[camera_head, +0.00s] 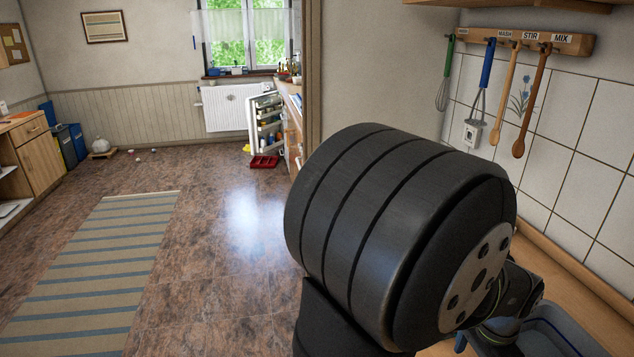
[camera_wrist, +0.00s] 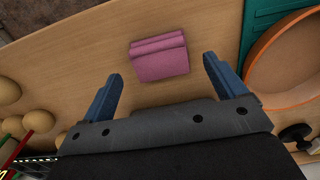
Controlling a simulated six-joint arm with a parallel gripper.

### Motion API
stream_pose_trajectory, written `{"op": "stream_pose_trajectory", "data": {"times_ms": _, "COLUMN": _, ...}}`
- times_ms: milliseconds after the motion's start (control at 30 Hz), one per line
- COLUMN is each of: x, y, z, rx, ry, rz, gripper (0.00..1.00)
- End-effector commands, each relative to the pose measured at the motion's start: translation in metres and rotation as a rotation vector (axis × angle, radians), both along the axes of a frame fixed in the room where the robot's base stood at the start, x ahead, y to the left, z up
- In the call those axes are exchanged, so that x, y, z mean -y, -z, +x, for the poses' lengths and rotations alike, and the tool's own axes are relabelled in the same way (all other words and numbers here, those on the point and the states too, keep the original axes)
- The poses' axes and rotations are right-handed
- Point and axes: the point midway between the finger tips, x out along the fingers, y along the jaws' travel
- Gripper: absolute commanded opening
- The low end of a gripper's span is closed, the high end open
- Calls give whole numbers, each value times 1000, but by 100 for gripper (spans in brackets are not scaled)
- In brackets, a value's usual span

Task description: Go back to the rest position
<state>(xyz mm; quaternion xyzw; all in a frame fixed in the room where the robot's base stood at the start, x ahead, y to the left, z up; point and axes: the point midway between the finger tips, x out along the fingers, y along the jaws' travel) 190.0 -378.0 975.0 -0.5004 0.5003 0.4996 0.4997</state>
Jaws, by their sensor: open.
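My gripper (camera_wrist: 162,82) shows in the wrist view with its two blue fingers spread wide apart. It is open and nothing is between the fingers. A pink folded cloth or sponge-like block (camera_wrist: 158,57) lies on the wooden surface beyond the fingertips, apart from them. In the head view a thick black part of my arm fills the middle right, and the gripper's fingers are hidden there.
The wooden counter (camera_wrist: 100,60) holds round tan objects (camera_wrist: 38,121) at left and an orange round dish (camera_wrist: 290,65) at right. Utensils hang from a wall rack (camera_head: 530,40). The open fridge (camera_head: 266,122) stands far back, with a red crate (camera_head: 264,162) on the floor.

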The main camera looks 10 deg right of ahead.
Motion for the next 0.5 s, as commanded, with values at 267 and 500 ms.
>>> {"op": "stream_pose_trajectory", "data": {"times_ms": 267, "x": 0, "y": -7, "z": 0, "rx": 0, "ry": 0, "rz": 0, "gripper": 89}}
{"op": "stream_pose_trajectory", "data": {"times_ms": 500, "x": -1, "y": -4, "z": 0, "rx": -1, "ry": 0, "rz": 2, "gripper": 89}}
